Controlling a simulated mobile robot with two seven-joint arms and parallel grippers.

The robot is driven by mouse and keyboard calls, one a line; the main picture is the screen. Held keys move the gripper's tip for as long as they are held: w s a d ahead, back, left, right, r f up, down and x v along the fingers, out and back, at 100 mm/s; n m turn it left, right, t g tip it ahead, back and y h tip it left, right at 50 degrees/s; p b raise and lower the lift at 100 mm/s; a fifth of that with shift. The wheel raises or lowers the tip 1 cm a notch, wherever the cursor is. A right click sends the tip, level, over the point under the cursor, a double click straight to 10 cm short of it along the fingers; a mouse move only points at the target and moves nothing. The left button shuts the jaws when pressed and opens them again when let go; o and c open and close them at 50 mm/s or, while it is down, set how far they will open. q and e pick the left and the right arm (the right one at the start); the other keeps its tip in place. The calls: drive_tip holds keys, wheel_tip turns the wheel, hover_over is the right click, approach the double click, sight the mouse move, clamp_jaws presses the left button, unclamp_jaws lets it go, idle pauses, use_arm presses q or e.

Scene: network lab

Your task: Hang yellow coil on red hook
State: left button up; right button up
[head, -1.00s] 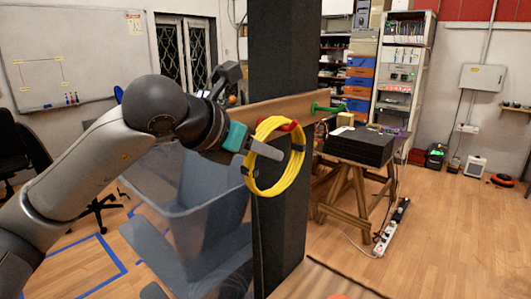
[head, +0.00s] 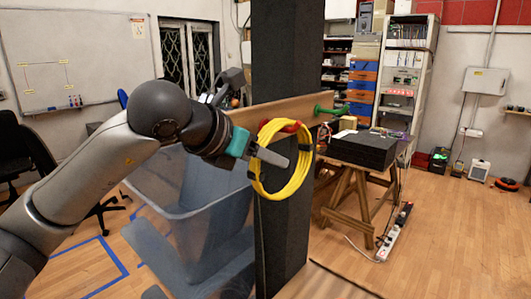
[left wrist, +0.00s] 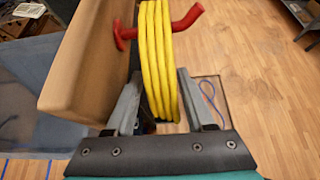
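The yellow coil (head: 262,180) stands upright in front of the dark column, with dark ties on it. The red hook (head: 291,127) is at the coil's top and is partly hidden by it. In the left wrist view the hook (left wrist: 188,19) sticks out from the wooden board and passes behind the coil's near strands (left wrist: 159,60), apparently inside the loop. My right gripper does not show.
The wooden board (head: 270,113) crosses the dark column (head: 285,60) and carries a green hook (head: 330,110) farther right. A blue-grey bin (head: 190,200) is below my left arm. A sawhorse table with a black box (head: 360,148) stands behind right. Floor at right is mostly clear.

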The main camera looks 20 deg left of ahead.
use_arm(q)
drive_tip(key=shift+o, duration=1.2)
drive_tip(key=shift+r, duration=0.2)
drive_tip(key=shift+r, duration=0.1)
drive_tip(key=shift+s+r, duration=0.1)
drive_tip(key=b+v, duration=0.1)
drive_tip(key=v, duration=1.4)
